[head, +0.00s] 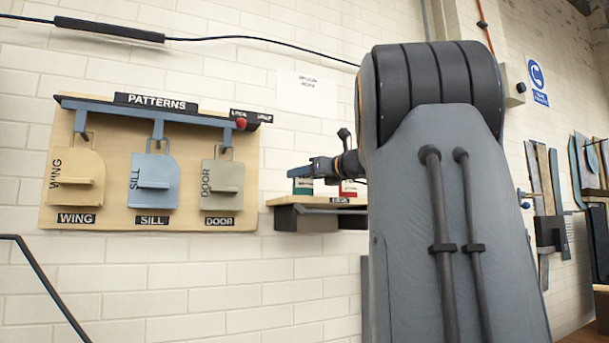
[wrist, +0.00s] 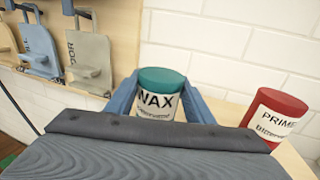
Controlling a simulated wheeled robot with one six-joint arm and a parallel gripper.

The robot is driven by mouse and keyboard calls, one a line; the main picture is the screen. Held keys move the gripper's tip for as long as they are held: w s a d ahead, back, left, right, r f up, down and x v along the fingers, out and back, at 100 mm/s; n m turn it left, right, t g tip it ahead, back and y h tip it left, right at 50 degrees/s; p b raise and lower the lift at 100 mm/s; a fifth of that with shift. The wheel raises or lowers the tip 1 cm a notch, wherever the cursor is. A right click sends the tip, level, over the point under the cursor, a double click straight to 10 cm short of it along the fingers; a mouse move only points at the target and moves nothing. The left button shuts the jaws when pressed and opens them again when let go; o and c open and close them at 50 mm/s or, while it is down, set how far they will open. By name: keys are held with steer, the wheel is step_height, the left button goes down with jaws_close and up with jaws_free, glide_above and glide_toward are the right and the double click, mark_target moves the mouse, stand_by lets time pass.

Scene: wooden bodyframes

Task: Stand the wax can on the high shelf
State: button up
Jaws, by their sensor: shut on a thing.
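The wax can (wrist: 158,98), white with a teal lid and a WAX label, is between the two blue fingers of my gripper (wrist: 160,88), which is shut on it. It looks upright. In the head view the can (head: 302,186) is at the left part of the high shelf (head: 312,200), with my gripper (head: 303,171) at it. The can's base is at about the shelf top's height; I cannot tell whether it touches. The lower part of the can is hidden in the wrist view.
A red PRIMER can (wrist: 275,118) stands on the shelf to the right of the wax can. A pattern board (head: 150,165) with hanging wing, sill and door patterns is on the wall to the left. My arm hides the shelf's right end in the head view.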

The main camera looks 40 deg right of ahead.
steer(key=shift+f, duration=0.1)
steer(key=o, duration=1.3)
steer(key=shift+r, duration=0.2)
steer(key=s+b, duration=0.4)
steer(key=s, duration=0.8)
steer(key=shift+d+f, duration=0.1)
steer(key=shift+d, duration=0.05)
